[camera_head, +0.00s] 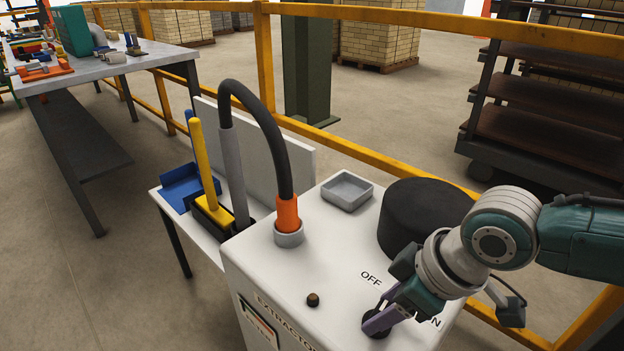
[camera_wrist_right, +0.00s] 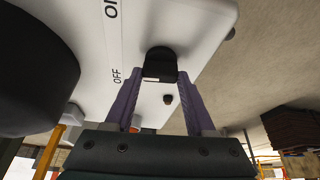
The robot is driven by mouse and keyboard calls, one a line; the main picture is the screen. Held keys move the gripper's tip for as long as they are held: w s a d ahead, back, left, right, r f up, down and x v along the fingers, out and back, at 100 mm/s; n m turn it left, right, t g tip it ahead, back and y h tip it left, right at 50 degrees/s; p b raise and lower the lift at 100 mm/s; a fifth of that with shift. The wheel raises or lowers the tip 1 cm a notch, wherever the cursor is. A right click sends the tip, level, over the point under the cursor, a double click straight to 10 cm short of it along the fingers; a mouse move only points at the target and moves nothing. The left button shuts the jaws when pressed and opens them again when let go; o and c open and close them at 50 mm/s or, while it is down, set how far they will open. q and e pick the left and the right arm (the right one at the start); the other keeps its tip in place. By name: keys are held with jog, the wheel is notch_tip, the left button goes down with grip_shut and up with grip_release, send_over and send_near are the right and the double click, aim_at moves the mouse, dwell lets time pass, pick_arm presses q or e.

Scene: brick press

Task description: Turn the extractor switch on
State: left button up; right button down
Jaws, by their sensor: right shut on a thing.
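The extractor (camera_head: 300,260) is a white box with a black switch (camera_head: 376,331) on its top. "OFF" is printed near the switch, and an "N" shows past my gripper, the rest of that word hidden. My right gripper (camera_head: 377,319) has its purple fingers down at the switch. In the right wrist view the black switch (camera_wrist_right: 160,65) sits between the two fingertips, and the gripper is shut on it. "OFF" shows left of the switch there, and part of "ON" near the top edge. My left gripper is in neither view.
A black cylinder (camera_head: 420,215), a grey tray (camera_head: 347,190), a small brown button (camera_head: 313,299) and a hose with an orange cuff (camera_head: 287,212) are on the extractor's top. A yellow railing (camera_head: 375,162) runs behind. A side table with a yellow-handled brush (camera_head: 199,155) stands left.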

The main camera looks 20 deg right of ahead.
jog(key=m+p, duration=0.1)
jog(key=m+h+p, duration=0.1)
jog(key=shift+a+r+m+t+p, duration=0.2)
jog(key=shift+r+m+t+p, duration=0.1)
jog(key=shift+m+p, duration=0.1)
jog(key=m+h+p, duration=0.1)
jog(key=m+p, duration=0.1)
jog(key=shift+a+f+m, duration=0.1)
jog(key=shift+m, duration=0.3)
jog(key=shift+f+m+h+p, duration=0.1)
jog(key=shift+m+h+p, duration=0.35)
jog(key=shift+m, duration=0.75)
jog(key=shift+m+h, duration=0.45)
jog(key=shift+m, duration=0.65)
jog(key=shift+f, duration=0.1)
jog(key=shift+c, duration=2.2)
grip_release()
jog(key=shift+o, duration=1)
